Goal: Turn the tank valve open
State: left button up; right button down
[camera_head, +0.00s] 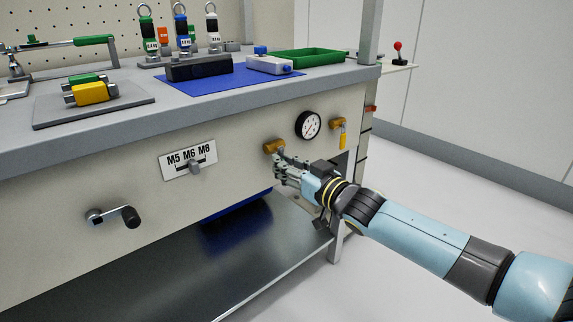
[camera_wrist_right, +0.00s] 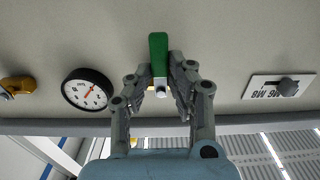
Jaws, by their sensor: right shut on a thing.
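A brass valve (camera_head: 272,146) with a green handle (camera_wrist_right: 158,52) sits on the bench's front panel, left of the round gauge. My right gripper (camera_head: 279,168) is just below the brass body and shut on the green handle. In the right wrist view, which is upside down, the gripper (camera_wrist_right: 163,84) has a finger on each side of the handle. The handle appears to hang downward; the head view hides most of it. A second brass valve (camera_head: 337,124) with a yellow handle (camera_head: 343,140) hanging down is right of the gauge. My left gripper is not in view.
The gauge (camera_head: 308,125) is between the valves. An M5 M6 M8 selector plate (camera_head: 188,160) and a crank (camera_head: 113,216) are further left on the panel. The bench top (camera_head: 200,118) overhangs above, and a dark lower shelf (camera_head: 190,268) is below. Floor at right is clear.

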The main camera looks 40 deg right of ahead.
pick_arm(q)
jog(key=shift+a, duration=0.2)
